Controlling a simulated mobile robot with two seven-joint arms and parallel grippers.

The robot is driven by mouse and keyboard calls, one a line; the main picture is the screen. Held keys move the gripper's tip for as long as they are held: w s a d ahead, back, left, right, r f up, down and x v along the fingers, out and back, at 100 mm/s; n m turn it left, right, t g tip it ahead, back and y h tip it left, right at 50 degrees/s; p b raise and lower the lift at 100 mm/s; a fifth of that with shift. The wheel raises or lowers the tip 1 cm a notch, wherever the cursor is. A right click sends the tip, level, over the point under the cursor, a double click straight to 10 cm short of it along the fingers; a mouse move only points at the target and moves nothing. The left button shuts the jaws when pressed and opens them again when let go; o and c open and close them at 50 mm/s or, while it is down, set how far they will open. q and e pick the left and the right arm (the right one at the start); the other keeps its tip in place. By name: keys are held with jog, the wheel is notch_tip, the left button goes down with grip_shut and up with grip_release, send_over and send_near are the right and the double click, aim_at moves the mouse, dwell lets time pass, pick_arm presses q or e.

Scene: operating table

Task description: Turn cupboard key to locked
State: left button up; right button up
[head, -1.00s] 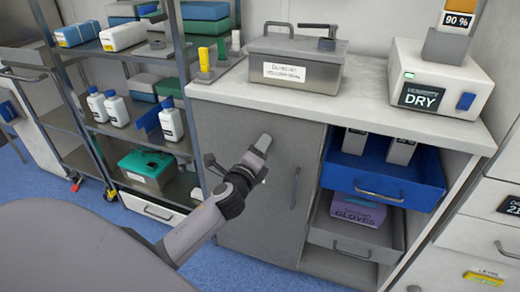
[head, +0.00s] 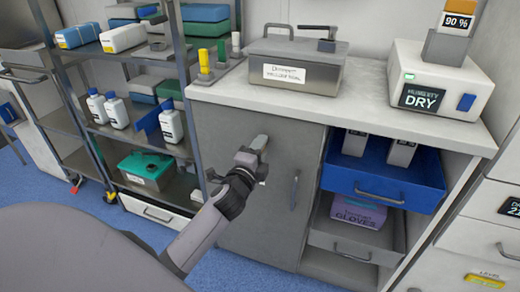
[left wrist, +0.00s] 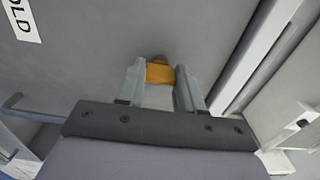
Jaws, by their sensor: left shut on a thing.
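The grey cupboard door (head: 230,140) is closed, below the white worktop. My left gripper (head: 260,143) is at its upper part, with the fingers pointing at the door. In the left wrist view, the fingers of my left gripper (left wrist: 159,82) are on both sides of an orange-yellow key (left wrist: 159,73) and shut on it. The key sits against the grey door, by a small dark round part. In the head view the gripper hides the key. The key's exact turn angle is hard to tell. My right gripper is not in view.
A vertical handle (head: 294,190) is on the door, right of my gripper. An open blue drawer (head: 392,190) juts out further right. A metal box (head: 296,68) and a white device (head: 440,80) stand on the worktop.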

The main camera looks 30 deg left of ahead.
pick_arm(q)
jog(key=o, duration=1)
jog(key=shift+o, duration=0.2)
jog(key=v, duration=0.7)
jog(key=s+d+f+n+g+h, duration=0.7)
jog(key=s+d+f+n, duration=0.55)
jog(key=s+f, duration=0.5)
notch_tip(320, 180, up, 11)
jog(key=s+p, duration=0.1)
jog(key=p, duration=1.3)
jog(key=shift+s, duration=0.3)
